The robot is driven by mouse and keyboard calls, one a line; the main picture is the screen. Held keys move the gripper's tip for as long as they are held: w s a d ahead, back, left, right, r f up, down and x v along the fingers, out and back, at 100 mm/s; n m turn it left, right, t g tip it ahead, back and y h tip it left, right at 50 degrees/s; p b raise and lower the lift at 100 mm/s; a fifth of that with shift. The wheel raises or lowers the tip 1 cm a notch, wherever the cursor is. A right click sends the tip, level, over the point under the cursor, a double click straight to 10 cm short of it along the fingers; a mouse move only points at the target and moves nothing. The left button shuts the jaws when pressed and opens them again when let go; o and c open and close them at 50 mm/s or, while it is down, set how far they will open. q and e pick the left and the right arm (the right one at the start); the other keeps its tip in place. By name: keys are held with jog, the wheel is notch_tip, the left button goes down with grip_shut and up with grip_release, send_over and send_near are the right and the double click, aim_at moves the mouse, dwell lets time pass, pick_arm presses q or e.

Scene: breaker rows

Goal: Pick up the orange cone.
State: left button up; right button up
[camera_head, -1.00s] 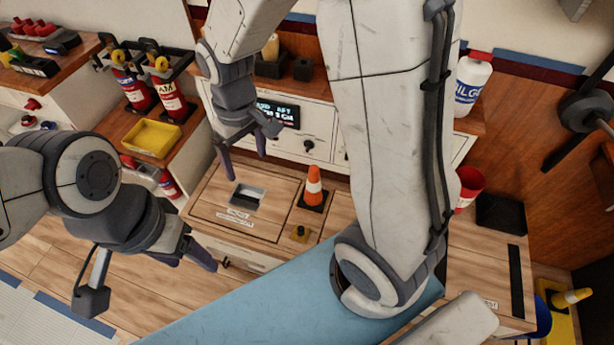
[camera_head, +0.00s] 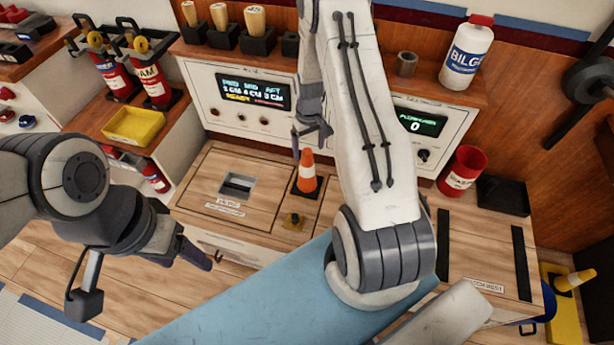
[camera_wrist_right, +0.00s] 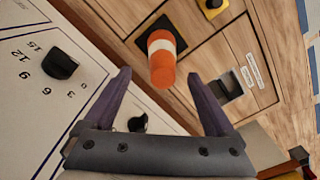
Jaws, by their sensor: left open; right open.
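An orange cone (camera_head: 307,173) with a white band stands upright on a dark square base on the wooden bench top. My right gripper (camera_head: 311,143) is above the cone and close to it in the head view. In the right wrist view the cone (camera_wrist_right: 161,58) lies ahead, between the lines of the two open fingers (camera_wrist_right: 163,88), with nothing held. I cannot tell the exact gap to the cone. My left gripper (camera_head: 204,259) is at the lower left, apart from the cone; it is open and looks empty.
A recessed slot (camera_head: 237,185) and a small yellow-based knob (camera_head: 293,221) sit beside the cone. Behind stands a white panel with displays (camera_head: 253,91) and knobs. A red bin (camera_head: 462,171) is at right. A yellow tray (camera_head: 133,127) is at left.

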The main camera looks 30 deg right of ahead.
aim_at(307, 158)
jog(key=f, duration=0.5)
jog(key=shift+w+a+f, duration=0.15)
jog(key=shift+a, duration=0.05)
grip_shut()
